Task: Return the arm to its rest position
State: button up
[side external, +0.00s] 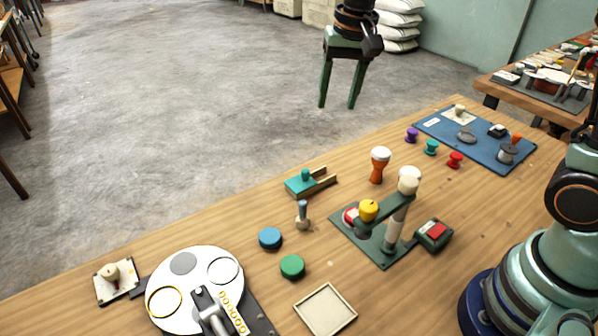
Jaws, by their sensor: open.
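My gripper (337,106) hangs in the upper middle of the side external view, with its two green fingers pointing down and spread apart. It is open, with nothing between the fingers. In the picture it shows against the grey floor, clear of everything on the wooden table (200,235). The rest of my arm between the gripper and my base is out of the frame. An orange goblet drum (380,165) with a white top stands upright on the table, well below the gripper in the picture.
A green stand (385,240) with a yellow knob is at mid-table. A white round plate (190,310) with rings is at the front left. Blue (270,238) and green (292,267) discs lie between them. A blue mat (440,128) with small parts is at the back right.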

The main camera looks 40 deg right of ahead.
jog(key=s+d+n+t, duration=0.2)
jog(key=s+n, duration=0.1)
jog(key=s, duration=0.4)
jog(key=s+d+r+n+t, duration=0.1)
jog(key=s+d+n, duration=0.1)
jog(key=s, duration=0.5)
jog(key=shift+d+r+n+t, duration=0.25)
jog(key=shift+d+n+t, duration=0.15)
jog(key=shift+n, duration=0.1)
jog(key=shift+s, duration=0.1)
